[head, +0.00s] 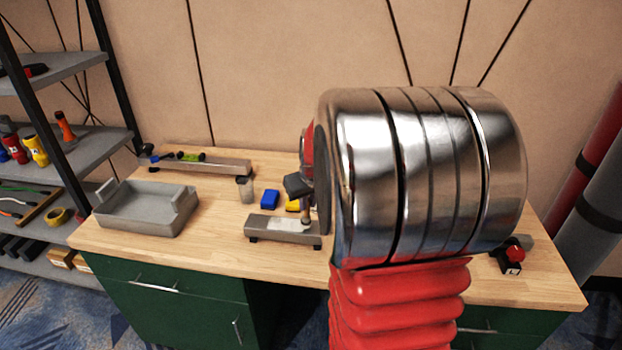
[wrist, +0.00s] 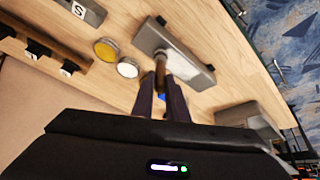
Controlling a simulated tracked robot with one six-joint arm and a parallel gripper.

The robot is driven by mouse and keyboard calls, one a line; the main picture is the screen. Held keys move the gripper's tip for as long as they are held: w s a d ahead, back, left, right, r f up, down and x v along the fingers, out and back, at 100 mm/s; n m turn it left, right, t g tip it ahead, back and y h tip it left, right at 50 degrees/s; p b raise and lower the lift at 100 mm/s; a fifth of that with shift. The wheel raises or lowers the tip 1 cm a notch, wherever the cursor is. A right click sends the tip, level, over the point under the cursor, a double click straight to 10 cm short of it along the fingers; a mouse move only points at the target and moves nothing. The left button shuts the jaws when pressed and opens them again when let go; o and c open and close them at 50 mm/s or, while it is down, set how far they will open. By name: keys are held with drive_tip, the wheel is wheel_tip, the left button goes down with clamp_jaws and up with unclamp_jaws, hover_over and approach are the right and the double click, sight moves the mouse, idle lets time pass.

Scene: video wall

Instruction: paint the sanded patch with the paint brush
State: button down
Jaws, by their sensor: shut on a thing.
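A grey block (head: 265,230) lies on the wooden bench with a pale whitish patch (head: 284,224) on its top. In the wrist view the grey block (wrist: 150,35) and pale patch (wrist: 183,62) lie just beyond my fingertips. My gripper (wrist: 161,92) is shut on the paint brush (wrist: 160,72), whose end points at the block. In the head view my gripper (head: 299,188) is partly hidden by my arm, above the block's right end.
A grey tray (head: 145,218) stands at the left. A red button (head: 515,254) is at the right. The front left bench is clear.

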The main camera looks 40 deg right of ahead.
drive_tip(key=shift+w+r, duration=0.2)
drive_tip(key=shift+r, duration=0.65)
drive_tip(key=shift+a+r, duration=0.1)
drive_tip(key=shift+r, duration=2.85)
